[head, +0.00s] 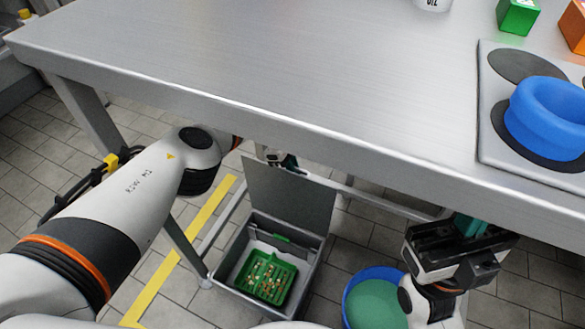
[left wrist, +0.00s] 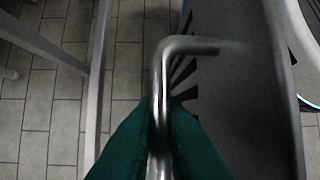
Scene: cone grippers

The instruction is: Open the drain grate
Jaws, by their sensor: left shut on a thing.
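The drain grate's grey lid (head: 290,195) stands raised, roughly upright, over the open drain box (head: 228,270) in the floor area under the table. A green perforated basket (head: 268,277) with small bits in it sits inside the box. In the left wrist view, a bent metal handle (left wrist: 178,48) stands beside a dark panel with slots (left wrist: 245,100). My left gripper (left wrist: 162,115) is shut on the handle, green fingers on either side. In the head view, the table edge partly hides it near the lid's top. My right gripper (head: 468,226) is below the table's front edge; its fingertips are partly hidden.
The steel table (head: 260,60) overhangs the area. A blue bucket (head: 357,278) with green contents stands right of the box. On the table are a blue ring-shaped pot (head: 550,112) on a hob (head: 490,130), and green (head: 517,16) and orange (head: 574,28) boxes.

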